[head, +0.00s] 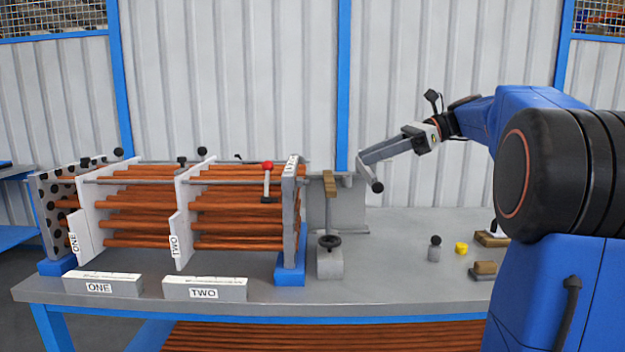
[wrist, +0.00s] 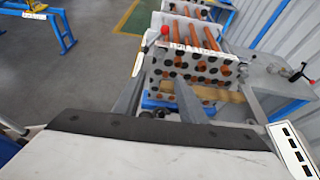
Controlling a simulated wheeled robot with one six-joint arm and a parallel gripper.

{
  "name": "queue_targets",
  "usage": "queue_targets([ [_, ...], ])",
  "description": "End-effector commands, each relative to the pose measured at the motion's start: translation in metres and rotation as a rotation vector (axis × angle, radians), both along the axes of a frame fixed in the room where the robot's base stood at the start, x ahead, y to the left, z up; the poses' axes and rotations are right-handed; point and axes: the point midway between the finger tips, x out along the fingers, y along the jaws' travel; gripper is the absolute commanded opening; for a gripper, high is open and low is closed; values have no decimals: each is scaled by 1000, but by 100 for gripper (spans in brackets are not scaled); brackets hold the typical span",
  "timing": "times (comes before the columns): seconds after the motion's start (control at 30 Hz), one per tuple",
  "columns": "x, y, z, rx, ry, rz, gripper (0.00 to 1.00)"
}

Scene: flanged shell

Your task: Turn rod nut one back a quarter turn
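The tube bundle frame stands on the bench with plate ONE (head: 88,225) and plate TWO (head: 182,240) upright across its orange tubes. A grey tie rod (head: 140,182) runs along its front. Small dark fittings sit on top near plate ONE (head: 85,162) and plate TWO (head: 182,161); I cannot tell which is rod nut one. My gripper (head: 362,160) is right of the frame, above the bench, pointing left and slightly down. In the wrist view its fingers (wrist: 158,88) are spread and empty, with the end plate (wrist: 190,68) beyond them.
A red-knobbed lever (head: 268,178) stands by the end plate. A black-knobbed lever (head: 377,187) is close to my fingers in the head view. A handwheel stand (head: 330,258), small parts (head: 461,248) and label blocks (head: 205,289) are on the bench.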

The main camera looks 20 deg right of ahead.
Motion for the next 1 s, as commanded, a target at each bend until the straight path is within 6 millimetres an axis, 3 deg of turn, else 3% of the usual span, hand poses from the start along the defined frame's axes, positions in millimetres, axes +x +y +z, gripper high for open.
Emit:
queue_targets([
  [0.7, 35, 108, -46, 1, -1, 3, 38],
  [1.0, 46, 137, -59, 0, -2, 1, 38],
])
